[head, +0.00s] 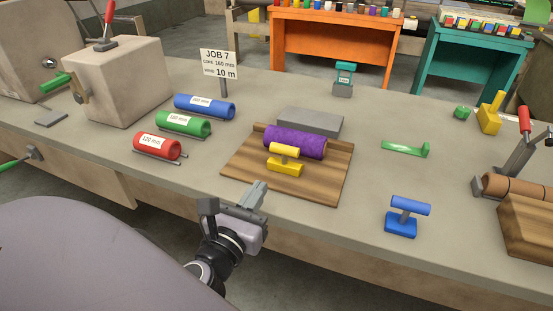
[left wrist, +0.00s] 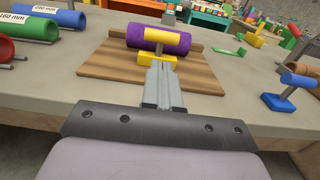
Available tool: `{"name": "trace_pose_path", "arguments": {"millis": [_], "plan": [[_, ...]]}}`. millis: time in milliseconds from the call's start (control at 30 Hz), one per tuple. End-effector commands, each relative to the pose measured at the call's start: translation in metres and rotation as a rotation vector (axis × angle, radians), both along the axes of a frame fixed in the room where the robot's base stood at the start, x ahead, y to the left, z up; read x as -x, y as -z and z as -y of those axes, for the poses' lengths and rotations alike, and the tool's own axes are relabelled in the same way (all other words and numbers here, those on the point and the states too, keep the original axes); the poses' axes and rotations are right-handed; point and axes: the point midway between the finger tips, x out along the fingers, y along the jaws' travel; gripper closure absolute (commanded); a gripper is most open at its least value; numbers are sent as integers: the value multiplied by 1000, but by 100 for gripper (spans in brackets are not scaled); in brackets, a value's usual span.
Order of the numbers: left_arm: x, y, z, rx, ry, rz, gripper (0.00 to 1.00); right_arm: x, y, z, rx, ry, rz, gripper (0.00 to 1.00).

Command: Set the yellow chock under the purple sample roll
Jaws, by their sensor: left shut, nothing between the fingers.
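The yellow chock (head: 285,168) stands upright on the board at the near side of the roll. Its base appears close against the roll; I cannot tell whether it touches. In the left wrist view the chock (left wrist: 157,62) stands in front of the roll (left wrist: 150,32), just beyond the fingertips. My right gripper is not in view.
Red (head: 158,147), green (head: 183,124) and blue (head: 204,106) tubes lie left of the board. A blue chock (head: 403,222) stands at right, with a green gauge (head: 405,149) behind it. Bench between board and blue chock is clear.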

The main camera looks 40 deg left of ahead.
Motion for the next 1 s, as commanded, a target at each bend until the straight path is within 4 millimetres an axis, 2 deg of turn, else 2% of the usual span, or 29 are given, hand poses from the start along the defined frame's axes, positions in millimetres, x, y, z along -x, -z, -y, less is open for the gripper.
{"name": "trace_pose_path", "arguments": {"millis": [300, 533, 733, 1000], "plan": [[-50, -1, -12, 0, -1, 2, 100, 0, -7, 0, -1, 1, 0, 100], [-81, -1, -20, 2, -1, 1, 100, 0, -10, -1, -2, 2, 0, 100], [-95, 0, -23, 2, -1, -1, 100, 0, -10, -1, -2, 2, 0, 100], [-98, 0, -24, 2, 0, -1, 100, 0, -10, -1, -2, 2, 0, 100]]}}
